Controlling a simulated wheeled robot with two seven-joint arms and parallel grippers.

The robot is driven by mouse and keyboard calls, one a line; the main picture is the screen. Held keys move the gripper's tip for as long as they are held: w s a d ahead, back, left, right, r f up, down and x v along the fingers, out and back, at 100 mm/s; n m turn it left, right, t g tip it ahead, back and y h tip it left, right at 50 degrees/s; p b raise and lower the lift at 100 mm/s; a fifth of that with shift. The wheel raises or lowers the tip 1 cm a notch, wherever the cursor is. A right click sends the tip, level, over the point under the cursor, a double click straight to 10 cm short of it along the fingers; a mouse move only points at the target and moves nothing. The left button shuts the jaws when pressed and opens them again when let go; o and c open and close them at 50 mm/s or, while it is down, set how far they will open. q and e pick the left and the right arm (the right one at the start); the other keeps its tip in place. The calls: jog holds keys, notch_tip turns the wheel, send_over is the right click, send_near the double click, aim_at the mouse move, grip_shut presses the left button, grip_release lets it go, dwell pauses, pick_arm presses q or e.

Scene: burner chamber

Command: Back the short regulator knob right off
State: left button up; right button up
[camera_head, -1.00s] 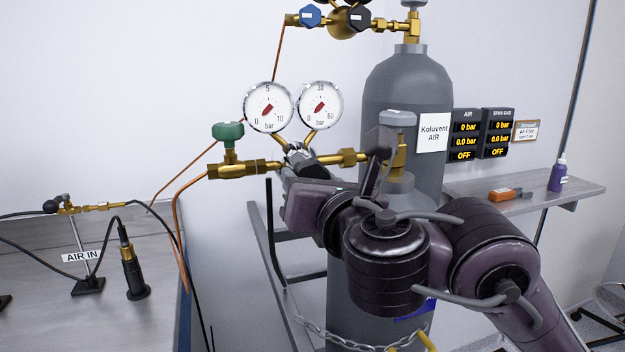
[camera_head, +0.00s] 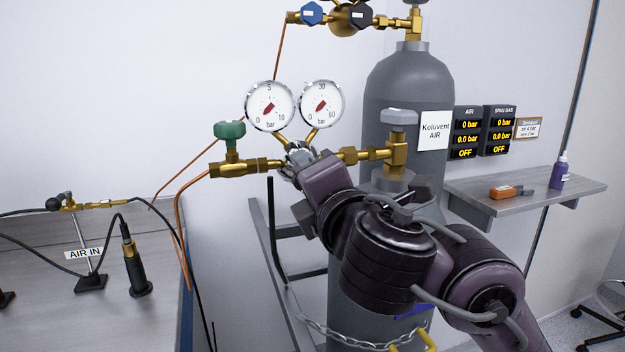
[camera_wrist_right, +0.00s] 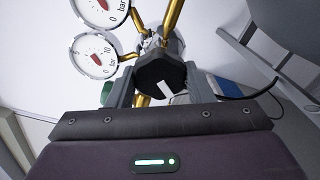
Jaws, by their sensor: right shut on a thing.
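The regulator's black faceted knob (camera_wrist_right: 160,82), with a white mark on its face, sits between the two fingers of my right gripper (camera_wrist_right: 162,88). The fingers are shut on it from both sides. In the head view my right gripper (camera_head: 300,165) is up against the regulator below the two gauges, and my wrist hides the knob. The left gauge (camera_head: 269,105) is marked to 10 bar and the right gauge (camera_head: 322,104) to 60 bar. Both also show in the right wrist view. My left gripper is out of view.
A green valve knob (camera_head: 230,130) stands on the brass line left of the regulator. The grey AIR cylinder (camera_head: 405,95) is behind my right arm. The displays (camera_head: 467,132) read 0 bar and OFF. A shelf (camera_head: 540,203) holds a bottle and an orange tool.

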jog(key=shift+m+b, duration=0.5)
jog(key=shift+m, duration=4.3)
jog(key=o, duration=1)
jog(key=shift+r, duration=0.1)
jog(key=shift+s, duration=0.1)
jog(key=v, duration=0.7)
jog(key=shift+s, duration=0.25)
jog(key=shift+d, duration=0.1)
